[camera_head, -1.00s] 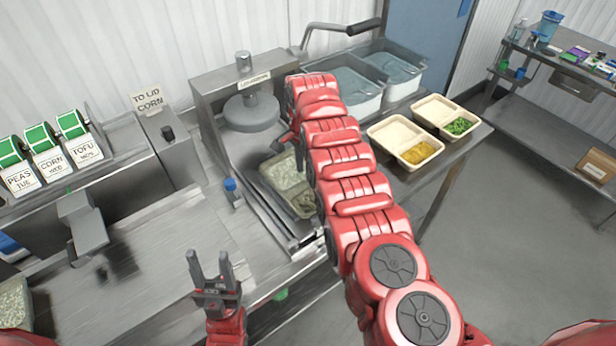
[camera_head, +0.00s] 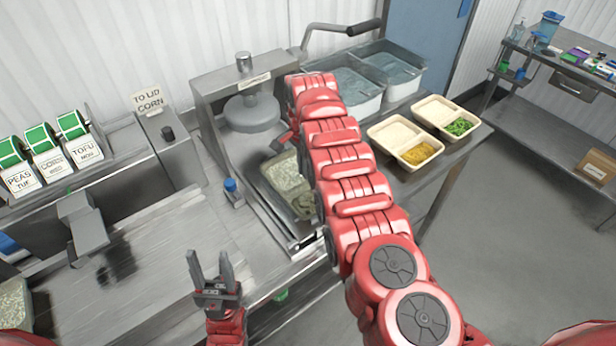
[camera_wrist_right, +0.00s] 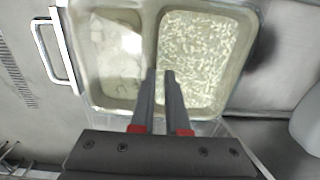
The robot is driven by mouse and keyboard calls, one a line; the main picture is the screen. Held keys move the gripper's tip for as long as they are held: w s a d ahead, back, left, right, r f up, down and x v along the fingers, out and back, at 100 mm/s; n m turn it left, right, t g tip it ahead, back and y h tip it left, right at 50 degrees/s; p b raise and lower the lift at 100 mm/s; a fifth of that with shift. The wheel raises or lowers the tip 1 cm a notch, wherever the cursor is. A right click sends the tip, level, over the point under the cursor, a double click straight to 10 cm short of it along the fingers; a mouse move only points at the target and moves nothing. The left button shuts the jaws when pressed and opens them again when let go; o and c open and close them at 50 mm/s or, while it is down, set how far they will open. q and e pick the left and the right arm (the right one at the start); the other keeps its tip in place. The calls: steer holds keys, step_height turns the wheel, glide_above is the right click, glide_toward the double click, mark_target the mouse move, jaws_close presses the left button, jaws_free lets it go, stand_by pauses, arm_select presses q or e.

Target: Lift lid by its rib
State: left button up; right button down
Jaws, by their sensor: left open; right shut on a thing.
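A two-compartment tray (camera_head: 274,190) of pale grains sits on the steel counter below the round press plate, partly hidden by my right arm. In the right wrist view one compartment holds white rice (camera_wrist_right: 204,55) and the other a flatter pale layer (camera_wrist_right: 115,60). My right gripper (camera_wrist_right: 159,74) is over the strip between the compartments, its fingers close together on a thin part, apparently the rib of a clear lid. The lid's outline and height above the tray are hard to make out. My left gripper (camera_head: 207,262) is open, upright and empty at the counter's front.
The press (camera_head: 251,108) stands behind the tray; a metal handle (camera_wrist_right: 52,50) lies beside it in the wrist view. Two beige food trays (camera_head: 392,134) (camera_head: 434,112) and water bins (camera_head: 352,88) are to the right.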

steer(key=shift+s+d+f, duration=0.25)
steer(key=shift+f, duration=0.1)
steer(key=shift+w+r+p, duration=0.15)
steer(key=shift+r+p, duration=0.3)
steer(key=shift+r, duration=0.4)
steer(key=shift+w+a+r, duration=0.1)
steer(key=shift+a+r, duration=0.05)
steer(key=shift+r, duration=0.6)
steer(key=shift+w+a+r, duration=0.1)
steer(key=shift+r, duration=0.6)
steer(key=c, duration=1.4)
jaws_free()
jaws_close()
